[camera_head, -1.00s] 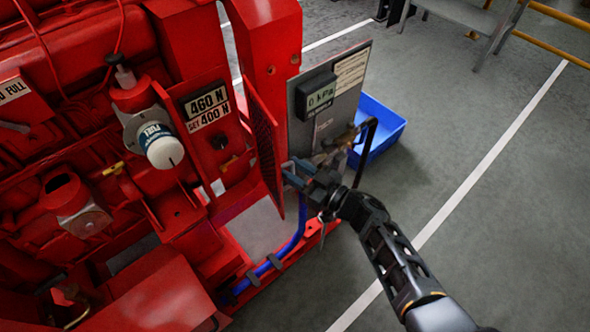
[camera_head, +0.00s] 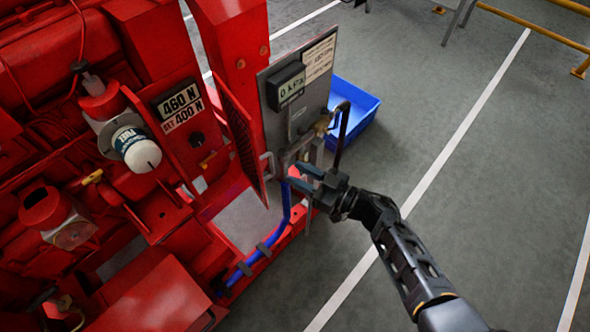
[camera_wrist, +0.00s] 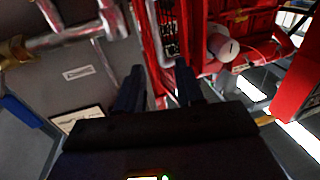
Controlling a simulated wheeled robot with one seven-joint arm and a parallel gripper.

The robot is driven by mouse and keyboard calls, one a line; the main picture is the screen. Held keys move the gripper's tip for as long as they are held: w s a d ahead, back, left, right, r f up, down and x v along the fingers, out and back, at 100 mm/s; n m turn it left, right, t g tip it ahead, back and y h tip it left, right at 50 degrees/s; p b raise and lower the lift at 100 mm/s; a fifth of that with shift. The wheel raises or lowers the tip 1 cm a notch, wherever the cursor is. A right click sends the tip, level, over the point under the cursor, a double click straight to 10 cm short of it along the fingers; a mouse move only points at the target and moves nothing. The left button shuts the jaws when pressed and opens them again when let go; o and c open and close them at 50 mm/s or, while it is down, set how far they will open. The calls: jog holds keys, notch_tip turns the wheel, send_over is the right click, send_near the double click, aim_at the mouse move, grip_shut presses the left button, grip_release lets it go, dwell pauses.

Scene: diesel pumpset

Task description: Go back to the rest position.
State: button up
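My gripper (camera_head: 300,178) is in front of the red pumpset (camera_head: 150,60), just right of the handle of the red mesh door (camera_head: 240,138). Its two blue-grey fingers are apart with nothing between them. In the wrist view the gripper (camera_wrist: 158,82) also shows two separate dark fingers, pointing at the red machine. My arm reaches in from the lower right over the floor.
A grey panel (camera_head: 320,85) with a gauge reading 0 kPa (camera_head: 286,87) and a brass valve with a black lever (camera_head: 341,135) stand close behind the gripper. A blue bin (camera_head: 360,104) sits beyond. The grey floor at right (camera_head: 490,170) is clear.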

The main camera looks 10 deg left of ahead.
dwell(0.4)
jog(key=s+d+r+m+t+h, duration=0.2)
jog(key=s+d+m+t+h, duration=0.15)
jog(key=s, duration=0.35)
jog(key=s+d+r+m+t+h, duration=0.2)
jog(key=s+m+t, duration=0.2)
jog(key=s, duration=0.3)
jog(key=s+d+r+m+t+h, duration=0.1)
jog(key=s+d+m+t+h, duration=0.2)
jog(key=s, duration=0.4)
jog(key=s+d+r+m+g+h, duration=0.2)
jog(key=s+d+r+h, duration=0.6)
jog(key=s+d+r, duration=0.9)
jog(key=s+r+m, duration=0.1)
jog(key=s, duration=0.1)
jog(key=shift+s+d, duration=0.35)
jog(key=shift+g, duration=0.25)
